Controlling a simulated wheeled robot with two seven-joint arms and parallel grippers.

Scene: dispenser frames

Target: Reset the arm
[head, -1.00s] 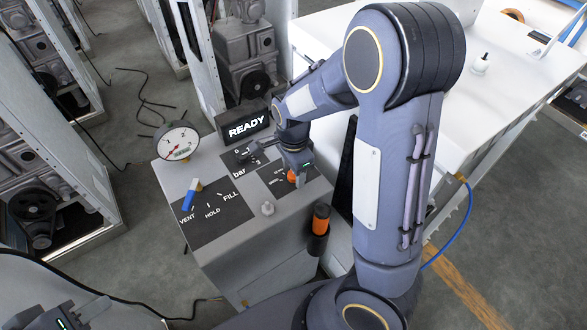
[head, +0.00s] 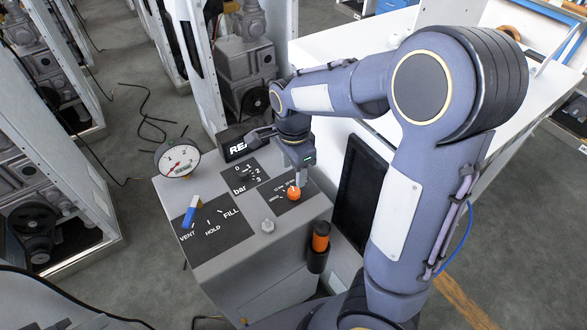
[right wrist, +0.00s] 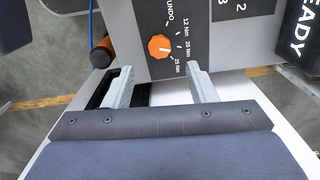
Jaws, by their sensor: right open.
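My right gripper (head: 299,163) is open and empty, just above and behind the orange knob (head: 294,193) on the grey console. In the right wrist view, the knob (right wrist: 159,47) shows beyond the two apart fingertips (right wrist: 160,78), not touched by them. The knob is on a dark panel marked 12 Nm, 20 Nm and 25 Nm; which mark it points at is hard to tell. My right arm (head: 425,170) reaches over the console from the right. My left gripper is not in view.
A white bench stands behind my arm.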

